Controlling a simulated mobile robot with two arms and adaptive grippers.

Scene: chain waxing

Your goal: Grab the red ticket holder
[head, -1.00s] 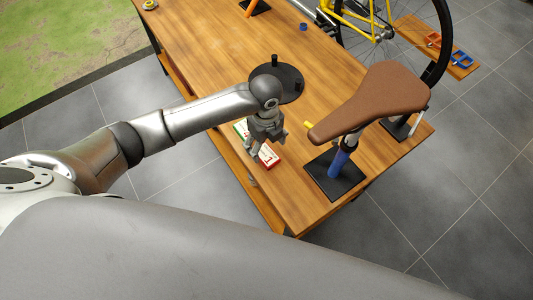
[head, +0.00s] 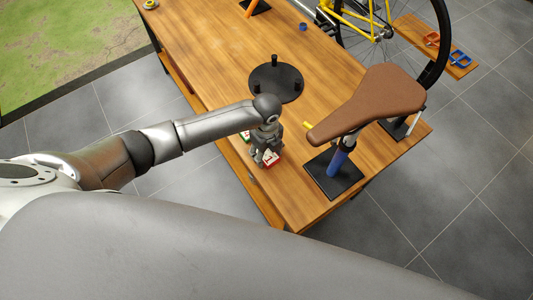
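The red ticket holder (head: 270,163), red with a white face, lies on the wooden table near its front left edge. A green and white item (head: 245,137) shows just beside it, partly behind the gripper. My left gripper (head: 265,157) points down right over the red holder and hides part of it. Its fingers are at or just above the holder. They are too small to tell whether they are apart or closed on it. My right gripper is not in view.
A brown bicycle saddle (head: 372,102) on a blue post with a black base (head: 321,180) stands to the right of the gripper. A black round stand (head: 276,88) with upright pegs is behind it. A yellow bicycle (head: 362,22) is at the back right.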

